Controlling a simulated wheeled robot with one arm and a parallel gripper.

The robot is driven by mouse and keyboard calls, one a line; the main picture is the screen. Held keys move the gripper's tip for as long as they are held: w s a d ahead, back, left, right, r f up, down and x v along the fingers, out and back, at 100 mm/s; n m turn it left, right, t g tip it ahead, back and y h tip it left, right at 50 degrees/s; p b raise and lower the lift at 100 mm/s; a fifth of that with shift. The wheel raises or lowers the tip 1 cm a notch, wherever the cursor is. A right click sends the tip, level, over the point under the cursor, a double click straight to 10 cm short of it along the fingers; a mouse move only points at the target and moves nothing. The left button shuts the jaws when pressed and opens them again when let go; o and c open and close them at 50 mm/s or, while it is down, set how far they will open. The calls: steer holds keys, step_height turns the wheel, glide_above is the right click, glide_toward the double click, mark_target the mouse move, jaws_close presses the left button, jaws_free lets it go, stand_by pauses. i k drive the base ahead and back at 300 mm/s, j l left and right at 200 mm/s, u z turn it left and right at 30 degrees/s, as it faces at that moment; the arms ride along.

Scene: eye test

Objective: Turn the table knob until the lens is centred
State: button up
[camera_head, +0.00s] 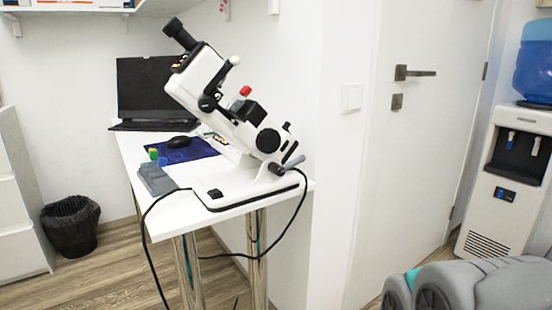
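A white and black lens-measuring instrument (222,103) stands tilted on the white table (233,203), with its black eyepiece at the upper left. A round black knob (268,141) is on its side, and a grey lever or knob (291,164) sticks out low on its right. A smaller black knob (208,103) is higher up. I cannot tell which of these is the table knob. A red-topped part (245,91) sits near the middle. I cannot make out the lens or whether it is centred. My gripper is not in view.
A laptop (147,90), a blue cloth (197,152) and a grey box (156,179) are on the table behind the instrument. A black cable (151,259) hangs over its front edge. A bin (71,227) stands left, a water dispenser (507,180) right.

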mark_target(206, 105)
steer(key=i+j, duration=0.1)
steer(key=j, duration=0.65)
steer(key=i+j+u, duration=0.1)
steer(key=j, duration=0.3)
steer(key=i+j, duration=0.15)
steer(key=j, duration=0.25)
